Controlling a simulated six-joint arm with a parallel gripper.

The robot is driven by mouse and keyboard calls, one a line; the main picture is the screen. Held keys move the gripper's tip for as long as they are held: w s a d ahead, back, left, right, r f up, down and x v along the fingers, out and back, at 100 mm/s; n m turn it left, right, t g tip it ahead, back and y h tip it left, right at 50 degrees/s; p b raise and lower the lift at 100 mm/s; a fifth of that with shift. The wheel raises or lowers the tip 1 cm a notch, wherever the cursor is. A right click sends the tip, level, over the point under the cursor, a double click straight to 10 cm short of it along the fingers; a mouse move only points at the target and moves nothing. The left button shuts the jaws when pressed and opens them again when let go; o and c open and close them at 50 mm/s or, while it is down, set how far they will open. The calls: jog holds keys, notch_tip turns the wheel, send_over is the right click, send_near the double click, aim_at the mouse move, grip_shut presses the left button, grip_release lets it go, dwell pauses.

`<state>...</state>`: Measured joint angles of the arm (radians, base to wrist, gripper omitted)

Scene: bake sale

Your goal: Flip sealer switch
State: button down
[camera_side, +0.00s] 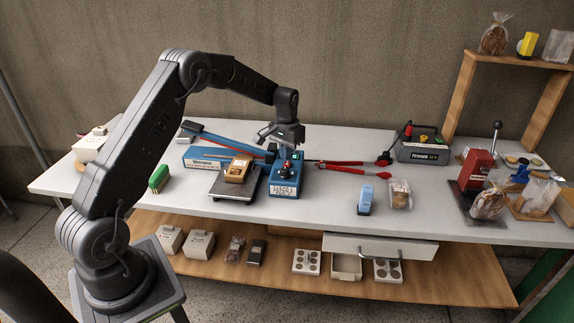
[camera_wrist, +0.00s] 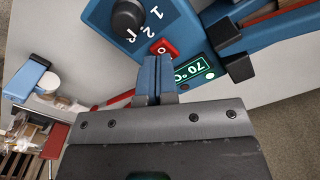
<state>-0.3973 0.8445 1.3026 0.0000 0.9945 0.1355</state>
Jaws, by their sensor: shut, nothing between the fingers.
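The blue sealer (camera_side: 284,189) stands on the white table, with its long arm and blue base reaching to the left. In the wrist view its blue panel (camera_wrist: 97,12) carries a black dial (camera_wrist: 128,17) with white markings, a red rocker switch (camera_wrist: 164,48) marked "O", and a green 70 °C display (camera_wrist: 188,70). My gripper (camera_side: 288,150) is over the sealer's panel, pointing down. In the wrist view my gripper (camera_wrist: 154,62) is shut and empty, its tips just beside the red switch. I cannot tell whether they touch it; its lower edge is close behind the fingertips.
A scale (camera_side: 222,190) with a brown packet (camera_side: 238,169) stands left of the sealer. Red-handled tools (camera_side: 352,168) lie to the right. A blue handheld device (camera_side: 365,200) and a dark toolbox-like unit (camera_side: 424,148) stand farther right. The table's front right is partly clear.

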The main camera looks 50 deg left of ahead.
aim_at(287, 164)
jog(key=shift+f, duration=1.4)
dwell(1.0)
jog(key=shift+r, duration=3.55)
